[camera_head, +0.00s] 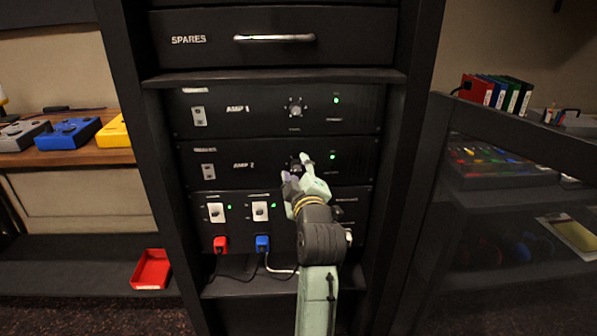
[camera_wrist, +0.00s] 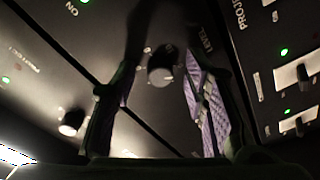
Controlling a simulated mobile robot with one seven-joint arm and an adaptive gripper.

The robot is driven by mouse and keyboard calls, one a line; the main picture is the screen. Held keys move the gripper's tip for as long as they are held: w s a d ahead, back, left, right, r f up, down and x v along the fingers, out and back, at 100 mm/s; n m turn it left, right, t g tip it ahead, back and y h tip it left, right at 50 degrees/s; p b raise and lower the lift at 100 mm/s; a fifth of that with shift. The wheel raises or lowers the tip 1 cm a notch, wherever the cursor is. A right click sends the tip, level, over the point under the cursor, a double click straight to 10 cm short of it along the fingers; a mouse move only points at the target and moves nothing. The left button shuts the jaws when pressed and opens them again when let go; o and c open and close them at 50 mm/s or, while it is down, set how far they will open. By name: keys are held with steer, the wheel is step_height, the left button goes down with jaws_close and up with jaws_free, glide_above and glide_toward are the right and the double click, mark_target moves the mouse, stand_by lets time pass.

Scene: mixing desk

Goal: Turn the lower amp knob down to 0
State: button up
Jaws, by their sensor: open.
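The lower amp, AMP 2 (camera_head: 243,165), is a black rack panel below AMP 1 (camera_head: 237,108). Its knob (camera_wrist: 160,70) is small and dark with a pale face, and in the wrist view it sits between my finger pads. My gripper (camera_head: 298,168) covers most of this knob in the head view. The gripper is open in the wrist view (camera_wrist: 159,76), with a purple pad on each side of the knob and gaps showing. I cannot read the knob's setting. The upper amp's knob (camera_head: 295,107) is clear of my gripper and also shows in the wrist view (camera_wrist: 70,122).
Below AMP 2 is a panel with white switches (camera_head: 260,211) and red (camera_head: 220,244) and blue plugs (camera_head: 262,243). The SPARES drawer (camera_head: 210,40) with its bar handle is above. Rack posts stand at both sides. A red tray (camera_head: 151,269) lies low at left.

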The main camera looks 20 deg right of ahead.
steer(key=s+a, duration=0.1)
steer(key=s, duration=0.6)
steer(key=shift+s+a, duration=0.2)
steer(key=shift+a, duration=0.05)
